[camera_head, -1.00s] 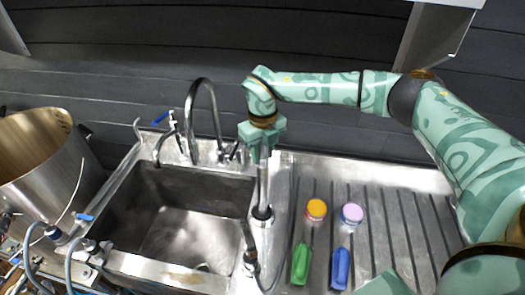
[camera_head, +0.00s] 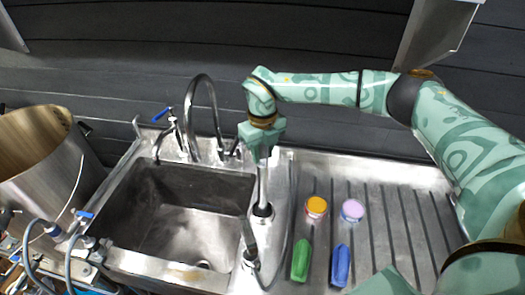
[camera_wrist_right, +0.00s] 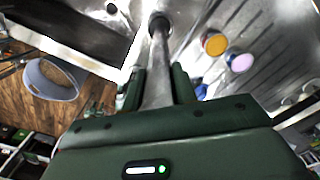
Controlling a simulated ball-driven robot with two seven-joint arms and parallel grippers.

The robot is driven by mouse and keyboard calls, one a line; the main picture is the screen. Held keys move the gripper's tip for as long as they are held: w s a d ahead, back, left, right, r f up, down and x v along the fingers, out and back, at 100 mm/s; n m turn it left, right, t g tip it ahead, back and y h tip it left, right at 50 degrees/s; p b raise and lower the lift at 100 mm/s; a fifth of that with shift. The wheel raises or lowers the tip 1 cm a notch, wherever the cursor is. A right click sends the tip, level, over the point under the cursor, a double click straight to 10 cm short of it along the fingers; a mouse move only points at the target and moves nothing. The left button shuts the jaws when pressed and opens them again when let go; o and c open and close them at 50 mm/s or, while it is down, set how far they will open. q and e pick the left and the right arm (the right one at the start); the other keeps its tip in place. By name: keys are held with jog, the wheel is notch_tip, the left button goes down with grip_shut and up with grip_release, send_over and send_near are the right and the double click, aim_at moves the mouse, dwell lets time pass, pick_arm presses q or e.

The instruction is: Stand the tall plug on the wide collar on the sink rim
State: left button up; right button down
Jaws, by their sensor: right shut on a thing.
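The tall plug (camera_head: 262,185) is a slim grey metal rod, upright on the strip of sink rim right of the basin. My right gripper (camera_head: 262,158) is shut on its upper part from above. In the right wrist view the plug (camera_wrist_right: 158,70) runs between the fingers (camera_wrist_right: 158,88) to a dark ring. The plug's lower end meets a short round metal collar (camera_head: 262,213) on the rim. I cannot tell whether it is fully seated or just touching. My left gripper is not in view.
The sink basin (camera_head: 180,215) is left of the plug, with a tall curved tap (camera_head: 214,110) behind. A dark upright handle (camera_head: 249,238) stands close in front. Orange-topped (camera_head: 316,206) and pink-topped (camera_head: 352,210) pieces, and green (camera_head: 301,262) and blue (camera_head: 341,266) pieces, are on the drainboard.

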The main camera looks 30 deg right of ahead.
jog(key=shift+f, duration=0.7)
dwell(0.8)
jog(key=c, duration=1)
grip_release()
jog(key=shift+c, duration=0.2)
